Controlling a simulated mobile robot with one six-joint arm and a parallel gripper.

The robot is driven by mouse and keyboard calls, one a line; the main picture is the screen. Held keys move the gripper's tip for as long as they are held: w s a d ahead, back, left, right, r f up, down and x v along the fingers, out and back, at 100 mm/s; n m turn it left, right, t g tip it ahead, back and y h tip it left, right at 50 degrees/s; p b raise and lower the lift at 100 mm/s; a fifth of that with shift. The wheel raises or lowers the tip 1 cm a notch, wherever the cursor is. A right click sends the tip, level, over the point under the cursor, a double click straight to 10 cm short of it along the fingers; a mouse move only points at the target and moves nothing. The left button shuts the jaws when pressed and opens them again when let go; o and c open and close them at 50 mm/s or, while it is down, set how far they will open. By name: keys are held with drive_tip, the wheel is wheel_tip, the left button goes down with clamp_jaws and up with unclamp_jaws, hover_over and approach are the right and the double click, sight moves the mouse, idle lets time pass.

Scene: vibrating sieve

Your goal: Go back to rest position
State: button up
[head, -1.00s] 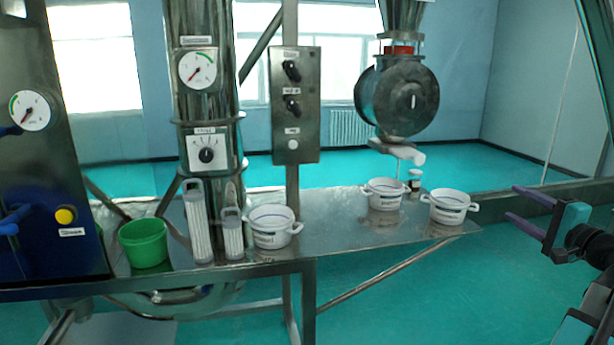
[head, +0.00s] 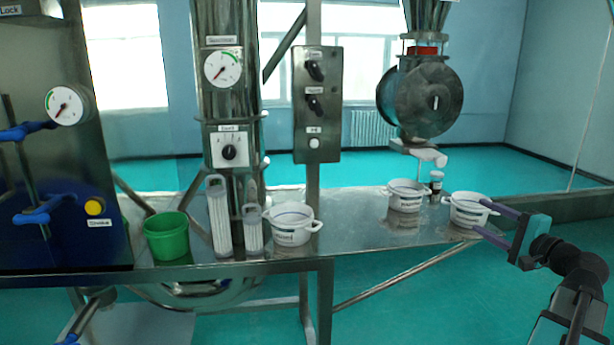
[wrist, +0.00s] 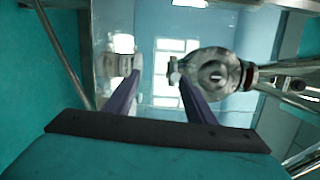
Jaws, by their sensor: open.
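My gripper (head: 494,221) is at the right in the head view, with its two purple fingers apart and nothing between them. Its fingers point left and their tips come close to, or overlap in the picture, the rightmost white pot (head: 468,211); I cannot tell if they touch. In the wrist view my gripper (wrist: 154,78) shows its fingers spread over the shiny table top, with a pale pot-like shape beyond the left finger.
The steel table (head: 355,245) carries white pots (head: 404,197) (head: 291,225), a small dark-and-white jar (head: 436,184), clear ribbed cylinders (head: 219,220) and a green bucket (head: 167,238). A round metal valve housing (head: 428,98) hangs above. Open floor lies in front of the table.

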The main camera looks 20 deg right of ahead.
drive_tip(key=w+a+f+n+g+y, duration=0.1)
drive_tip(key=w+a+f+g+y, duration=0.15)
drive_tip(key=w+a+f, duration=0.6)
drive_tip(key=w+a+f+n+g+y, duration=0.1)
drive_tip(key=w+a+f+y, duration=0.35)
drive_tip(key=a+f, duration=0.75)
drive_tip(key=a+f+n+g+y, duration=0.1)
drive_tip(key=a+f+n+g, duration=0.45)
drive_tip(key=a+f, duration=1.75)
drive_tip(key=s+a+f+n+g+h, duration=0.1)
drive_tip(key=s+a+f+n+g, duration=0.1)
drive_tip(key=s+a+f+g, duration=0.5)
drive_tip(key=s+a+f+n+g, duration=0.2)
drive_tip(key=s+a+f+g, duration=0.1)
drive_tip(key=s+a+f, duration=0.8)
drive_tip(key=s+d+f+n+g+h, duration=0.3)
drive_tip(key=s+f, duration=0.6)
drive_tip(key=s, duration=0.4)
drive_tip(key=s+d+f+n+g+h, duration=0.1)
drive_tip(key=s+d+n+h, duration=0.3)
drive_tip(key=d, duration=0.4)
drive_tip(key=shift+s+f, duration=0.2)
drive_tip(key=shift+s, duration=0.15)
